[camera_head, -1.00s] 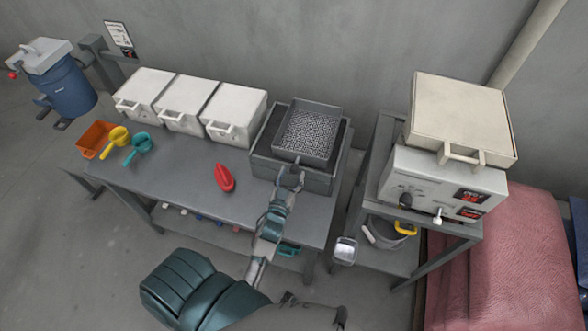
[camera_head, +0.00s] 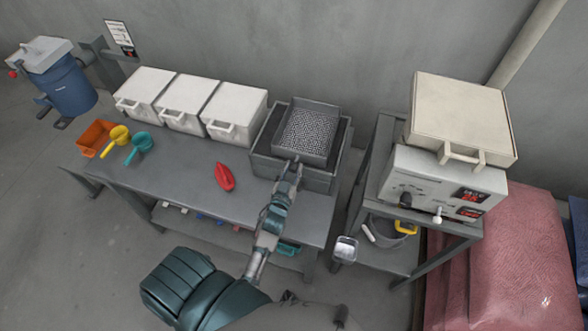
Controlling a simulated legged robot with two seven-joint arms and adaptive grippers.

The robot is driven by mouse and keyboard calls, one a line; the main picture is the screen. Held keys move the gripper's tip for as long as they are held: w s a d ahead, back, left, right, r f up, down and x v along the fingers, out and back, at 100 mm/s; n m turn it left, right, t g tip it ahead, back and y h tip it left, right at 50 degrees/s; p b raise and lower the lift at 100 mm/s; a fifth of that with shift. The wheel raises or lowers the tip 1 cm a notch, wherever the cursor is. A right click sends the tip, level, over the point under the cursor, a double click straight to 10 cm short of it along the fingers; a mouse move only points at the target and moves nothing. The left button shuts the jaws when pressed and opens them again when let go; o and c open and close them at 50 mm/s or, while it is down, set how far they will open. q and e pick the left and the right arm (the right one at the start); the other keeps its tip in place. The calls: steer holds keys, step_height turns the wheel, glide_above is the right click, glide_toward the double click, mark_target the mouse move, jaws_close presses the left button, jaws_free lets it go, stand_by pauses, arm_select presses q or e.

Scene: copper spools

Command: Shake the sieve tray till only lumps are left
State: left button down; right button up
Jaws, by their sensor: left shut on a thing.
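The sieve tray (camera_head: 306,137) is a grey square tray with a perforated, speckled mesh floor. It sits over a larger grey box (camera_head: 318,176) at the right end of the table. My left gripper (camera_head: 294,165) is at the tray's near side, shut on the tray's front handle, which it mostly hides. Lumps cannot be told apart from the mesh pattern at this size. My right gripper is not clearly in view; only a dark piece shows at the bottom edge.
Three white lidded bins (camera_head: 188,104) stand along the back of the grey table (camera_head: 180,178). A red scoop (camera_head: 224,177), an orange bin (camera_head: 96,138), and yellow and teal scoops lie left. A machine with dials (camera_head: 445,185) stands right on a separate stand, across a gap.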

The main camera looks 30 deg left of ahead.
mark_target(287, 154)
arm_select(q)
steer(key=shift+s+a+p, duration=0.25)
steer(key=shift+a, duration=0.75)
steer(key=shift+s+a+p, duration=0.25)
steer(key=shift+a, duration=0.75)
steer(key=c, duration=0.8)
jaws_free()
steer(key=shift+w+f, duration=0.1)
steer(key=v, duration=1.2)
